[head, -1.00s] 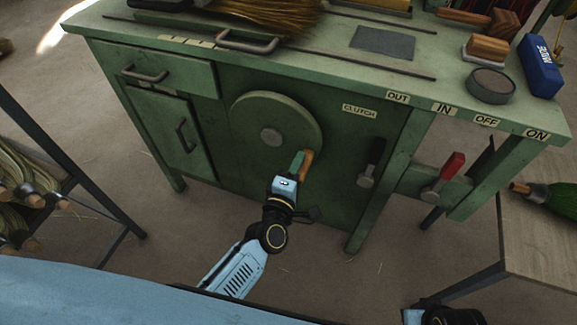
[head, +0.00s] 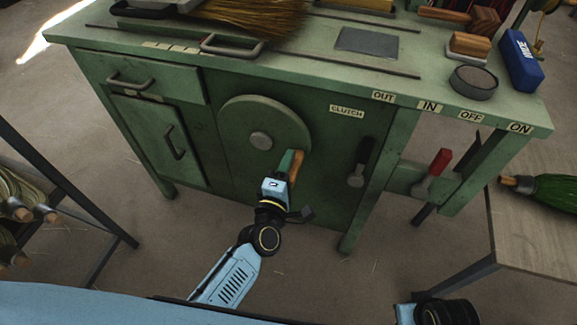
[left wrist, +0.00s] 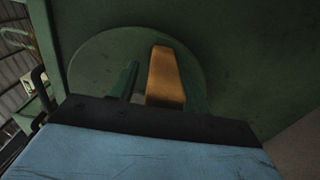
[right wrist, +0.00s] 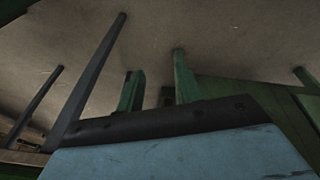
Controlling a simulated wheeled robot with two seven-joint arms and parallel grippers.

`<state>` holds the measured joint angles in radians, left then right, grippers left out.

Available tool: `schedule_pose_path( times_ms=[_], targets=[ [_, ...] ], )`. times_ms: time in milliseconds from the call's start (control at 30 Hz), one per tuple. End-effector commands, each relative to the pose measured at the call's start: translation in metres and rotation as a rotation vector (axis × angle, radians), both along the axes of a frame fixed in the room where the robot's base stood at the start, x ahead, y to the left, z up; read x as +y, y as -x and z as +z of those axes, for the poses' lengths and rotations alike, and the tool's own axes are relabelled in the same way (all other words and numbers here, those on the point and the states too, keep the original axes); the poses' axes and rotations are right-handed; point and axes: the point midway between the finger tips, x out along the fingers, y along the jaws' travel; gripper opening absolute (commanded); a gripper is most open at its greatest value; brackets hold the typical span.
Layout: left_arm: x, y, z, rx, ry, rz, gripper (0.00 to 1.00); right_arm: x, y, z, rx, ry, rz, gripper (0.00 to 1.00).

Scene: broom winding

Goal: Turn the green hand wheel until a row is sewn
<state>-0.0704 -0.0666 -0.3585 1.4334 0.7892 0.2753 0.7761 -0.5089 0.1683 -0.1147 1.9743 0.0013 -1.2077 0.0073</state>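The green hand wheel (head: 240,115) is a round disc on the front of the green bench. Its wooden crank handle (head: 298,166) sticks out at the wheel's lower right. My left gripper (head: 291,163) is at this handle. In the left wrist view, the handle (left wrist: 165,75) stands between the two green fingers, close to the right one, with a gap at the left one. My right gripper is low in the head view with its fingers out of frame; in the right wrist view its fingers (right wrist: 158,90) are apart and empty. Straw broom bristles (head: 255,22) lie on the bench top; no stitching is discernible.
A black lever (head: 360,162) by the CLUTCH label and a red-handled lever (head: 432,175) are right of the wheel. A blue box (head: 521,62) and a round grey tin (head: 473,82) stand on the bench. A side table (head: 535,225) holds a green broom.

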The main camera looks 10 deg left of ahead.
Motion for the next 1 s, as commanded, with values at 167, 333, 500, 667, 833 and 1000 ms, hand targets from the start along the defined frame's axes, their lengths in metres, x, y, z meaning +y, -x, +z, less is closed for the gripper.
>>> schedule_pose_path(
  times_ms=[167,333,500,667,833,1000],
  targets=[
    [0.000,0.000,0.000,0.000,-0.001,0.001,0.47,0.000,0.000,0.000,0.000,0.000,0.000,0.36],
    [0.003,0.015,0.000,0.002,-0.002,0.001,0.47,-0.004,0.000,-0.003,0.001,0.005,0.000,0.36],
    [0.008,0.049,0.001,0.004,-0.002,0.000,0.47,-0.016,0.005,-0.023,0.017,0.024,-0.001,0.36],
    [0.014,0.086,0.001,0.003,-0.003,-0.002,0.47,-0.025,0.011,-0.039,0.026,0.034,-0.002,0.36],
    [0.019,0.115,0.000,0.002,-0.002,0.000,0.47,-0.031,0.016,-0.049,0.032,0.040,-0.002,0.36],
    [0.021,0.130,0.000,0.000,0.000,0.000,0.47,-0.034,0.018,-0.055,0.036,0.044,-0.004,0.36]
  ],
)
